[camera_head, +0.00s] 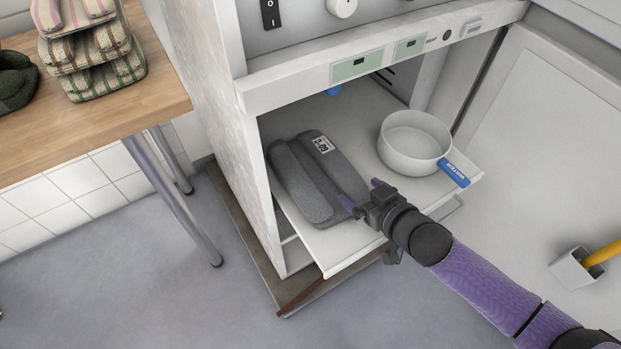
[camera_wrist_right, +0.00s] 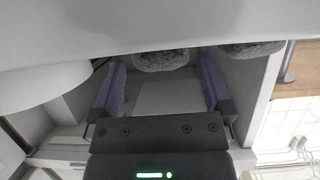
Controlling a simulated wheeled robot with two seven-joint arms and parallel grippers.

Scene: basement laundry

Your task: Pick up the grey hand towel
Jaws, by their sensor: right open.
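The grey hand towel (camera_head: 334,165) lies folded on the white pull-out shelf (camera_head: 345,243) of the cabinet. It shows as two long padded lobes side by side, with a small printed label on the right one. My right gripper (camera_head: 362,194) is open at the towel's near right end, with one fingertip close to it. I cannot tell if they touch. In the right wrist view, a grey towel end (camera_wrist_right: 160,61) shows beyond and between the spread purple fingers of the right gripper (camera_wrist_right: 161,92). Another grey end (camera_wrist_right: 252,48) lies outside them. My left gripper is not in view.
A white round bowl (camera_head: 415,143) and a blue tag (camera_head: 453,173) are on the shelf right of the towel. The cabinet's control panel (camera_head: 380,58) overhangs the shelf. A wooden table (camera_head: 110,108) with striped folded towels (camera_head: 90,45) stands at left.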

